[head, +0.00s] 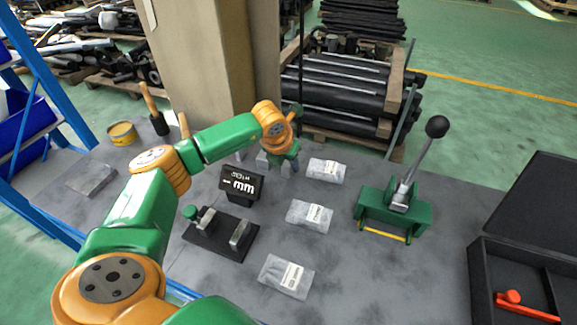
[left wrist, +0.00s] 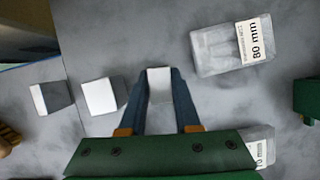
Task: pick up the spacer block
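A small pale grey spacer block (left wrist: 159,85) stands on the grey bench between the fingers of my left gripper (left wrist: 161,78) in the left wrist view. The fingers lie close along both its sides with no clear gap, so the gripper looks shut on it. In the head view my left gripper (head: 288,164) points down at the bench, and the fingers largely hide this block. Two similar blocks stand to its left in the left wrist view, a nearer one (left wrist: 103,95) and a farther one (left wrist: 52,97). My right gripper is in neither view.
A black sign marked mm (head: 241,184) and a black fixture (head: 214,245) stand close in front. Labelled bags (head: 326,171), (head: 310,216), (head: 287,276) lie to the right, then a green lever press (head: 375,205) and an open black case (head: 480,267).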

